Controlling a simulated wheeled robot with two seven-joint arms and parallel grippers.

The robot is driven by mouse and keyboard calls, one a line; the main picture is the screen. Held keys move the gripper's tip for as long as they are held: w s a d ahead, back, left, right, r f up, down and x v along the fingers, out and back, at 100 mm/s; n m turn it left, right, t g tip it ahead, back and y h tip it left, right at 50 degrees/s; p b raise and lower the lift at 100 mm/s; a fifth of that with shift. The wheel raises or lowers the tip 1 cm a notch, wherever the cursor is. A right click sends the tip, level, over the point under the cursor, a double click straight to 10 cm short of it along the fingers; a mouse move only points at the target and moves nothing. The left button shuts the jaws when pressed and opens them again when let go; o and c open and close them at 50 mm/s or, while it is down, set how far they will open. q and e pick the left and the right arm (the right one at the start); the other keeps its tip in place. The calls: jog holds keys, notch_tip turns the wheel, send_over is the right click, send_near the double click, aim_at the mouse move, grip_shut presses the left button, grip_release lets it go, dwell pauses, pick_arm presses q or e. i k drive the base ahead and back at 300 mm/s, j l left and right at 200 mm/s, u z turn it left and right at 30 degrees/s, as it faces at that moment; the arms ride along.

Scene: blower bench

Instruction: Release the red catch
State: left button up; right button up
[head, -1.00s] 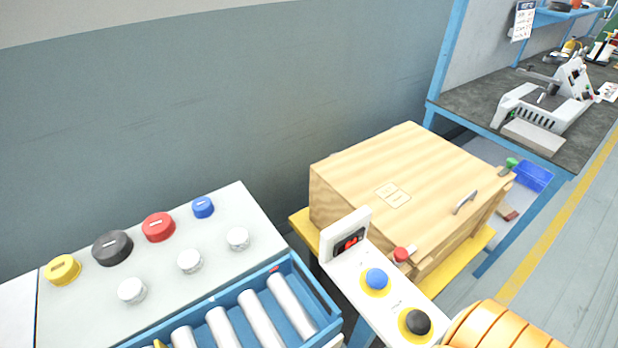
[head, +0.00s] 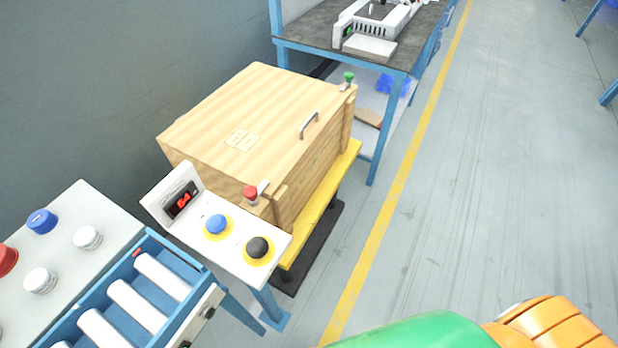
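The red catch (head: 251,194) is a small red knob with a metal lever on the near corner of a wooden box (head: 230,110). A similar green catch (head: 348,77) is at the box's far corner. The box lid is closed and carries a metal handle (head: 309,125). Neither gripper shows in the head view. An orange and green part of my own arm shows at the bottom right, well apart from the catch.
A control panel (head: 228,251) with a blue button (head: 216,224), a black button (head: 258,247) and a red display stands before the box. A roller conveyor (head: 150,290) and a table with jars (head: 70,200) are at left. The floor at right is clear.

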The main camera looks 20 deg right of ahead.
aim_at(252, 193)
jog(key=i+l+u, duration=0.1)
jog(key=l, duration=0.3)
jog(key=i+l, duration=0.2)
jog(key=l, duration=0.2)
jog(key=i+l+u, duration=0.15)
jog(key=l, duration=0.3)
jog(key=i+l+u, duration=0.1)
jog(key=l, duration=0.3)
